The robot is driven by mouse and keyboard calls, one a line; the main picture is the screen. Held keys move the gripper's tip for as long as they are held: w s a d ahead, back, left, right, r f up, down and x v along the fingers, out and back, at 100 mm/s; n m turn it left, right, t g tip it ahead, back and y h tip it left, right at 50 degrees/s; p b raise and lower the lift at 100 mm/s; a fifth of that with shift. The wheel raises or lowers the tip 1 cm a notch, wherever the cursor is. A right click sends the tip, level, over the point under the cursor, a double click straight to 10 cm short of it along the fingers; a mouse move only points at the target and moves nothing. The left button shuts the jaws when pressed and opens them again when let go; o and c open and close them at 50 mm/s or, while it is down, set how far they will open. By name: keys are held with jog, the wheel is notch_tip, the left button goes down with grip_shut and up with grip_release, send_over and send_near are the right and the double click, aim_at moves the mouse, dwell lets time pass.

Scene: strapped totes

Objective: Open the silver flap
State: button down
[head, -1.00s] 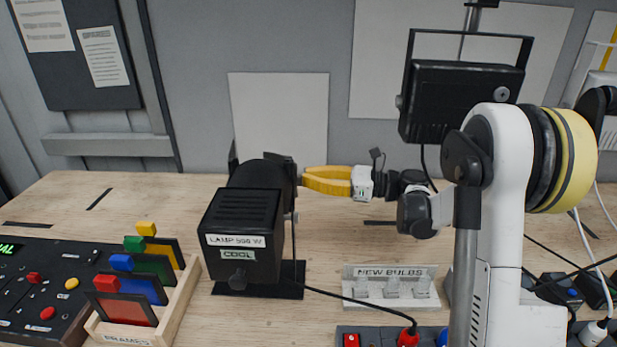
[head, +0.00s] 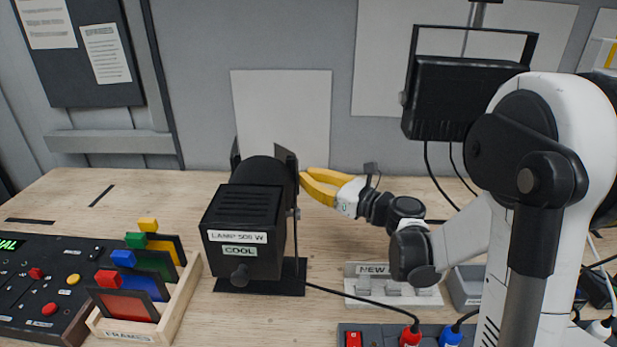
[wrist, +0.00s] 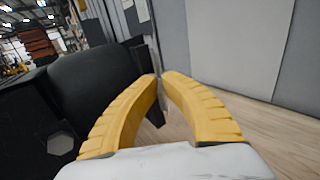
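No flap that looks clearly silver shows. The black lamp (head: 244,218), labelled "LAMP 500 W" and "COOL", stands on the bench and has dark flaps at its far end. One dark grey flap (head: 286,164) is at its right far side. My gripper (head: 303,183) has yellow fingers with their tips together, right beside the lamp near that flap's lower edge. In the wrist view the fingertips (wrist: 159,76) nearly meet with nothing clearly held. The lamp's dark body (wrist: 95,80) fills the left there. Whether the tips touch the lamp or flap cannot be told.
A wooden rack of coloured frames (head: 180,297) and a control panel (head: 40,285) are at the left. A bulb holder (head: 365,290) and power strip (head: 380,335) are in front. A second black lamp (head: 455,100) hangs behind. A cable (head: 350,298) runs from the lamp.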

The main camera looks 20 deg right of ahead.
dwell(0.3)
jog(key=c, duration=1.6)
grip_release()
jog(key=v, duration=1.2)
jog(key=shift+a, duration=0.1)
